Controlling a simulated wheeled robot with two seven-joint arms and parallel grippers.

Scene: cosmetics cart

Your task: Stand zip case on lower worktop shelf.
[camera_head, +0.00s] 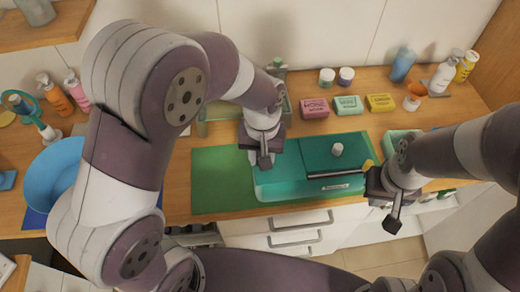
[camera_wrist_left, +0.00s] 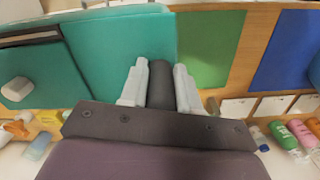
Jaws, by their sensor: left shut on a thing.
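The teal case (camera_head: 277,179), which I take for the zip case, lies on the green mat (camera_head: 215,168). It has a darker teal panel (camera_head: 318,157), a white knob-like piece (camera_head: 337,149) and a pale label on the front edge. In the left wrist view, its teal surface (camera_wrist_left: 115,50) lies close behind my left fingers. My left gripper (camera_wrist_left: 158,85) is at the case's left end, shut on a dark cylindrical piece that looks like a grip of the case. My right gripper (camera_head: 385,196) is beside the right end; its fingertips are unclear.
Pink, mint and yellow boxes (camera_head: 380,102) stand behind the case, with jars and bottles (camera_head: 444,73) at the back right. White drawers (camera_head: 296,241) sit below the worktop's front edge.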

